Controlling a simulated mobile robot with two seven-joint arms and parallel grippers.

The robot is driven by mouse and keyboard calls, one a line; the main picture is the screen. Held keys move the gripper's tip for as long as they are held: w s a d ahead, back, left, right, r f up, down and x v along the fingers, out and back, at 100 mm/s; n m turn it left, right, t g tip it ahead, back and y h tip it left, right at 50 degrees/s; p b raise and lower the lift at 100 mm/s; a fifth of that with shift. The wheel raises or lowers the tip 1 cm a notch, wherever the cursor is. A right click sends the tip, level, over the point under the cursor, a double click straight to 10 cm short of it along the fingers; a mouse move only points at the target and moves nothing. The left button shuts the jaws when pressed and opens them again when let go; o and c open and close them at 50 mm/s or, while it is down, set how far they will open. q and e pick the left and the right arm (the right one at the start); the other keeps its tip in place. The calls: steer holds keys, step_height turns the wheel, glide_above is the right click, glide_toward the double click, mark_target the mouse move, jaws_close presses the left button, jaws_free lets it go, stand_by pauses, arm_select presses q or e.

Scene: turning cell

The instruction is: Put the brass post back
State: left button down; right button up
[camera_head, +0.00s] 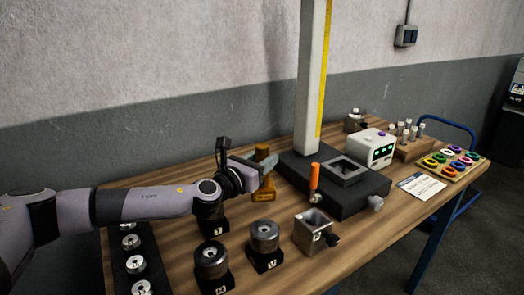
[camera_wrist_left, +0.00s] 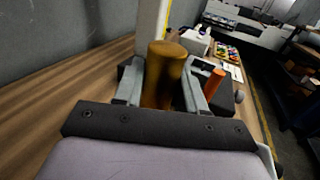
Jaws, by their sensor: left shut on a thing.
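The brass post (camera_head: 263,153) is upright between the fingers of my left gripper (camera_head: 262,172), above the wooden bench. Its lower brass end shows below the fingers. In the left wrist view the post (camera_wrist_left: 163,75) fills the space between the two grey fingers of the left gripper (camera_wrist_left: 165,88), which is shut on it. Whether its bottom touches anything is hidden. Numbered black blocks stand near it: one (camera_head: 213,227) partly behind my arm, one (camera_head: 268,262) with a steel cylinder (camera_head: 264,235), and another with a steel cylinder (camera_head: 211,258). My right gripper is not in view.
Right of the post is a black base (camera_head: 362,200) with a tall pale column (camera_head: 311,80) and an orange-handled tool (camera_head: 314,180). A steel block (camera_head: 311,230) stands in front. A black strip (camera_head: 148,250) with several metal rounds lies left. A white meter (camera_head: 370,147) stands behind.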

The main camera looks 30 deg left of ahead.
arm_select(q)
steer(key=shift+f, duration=2.15)
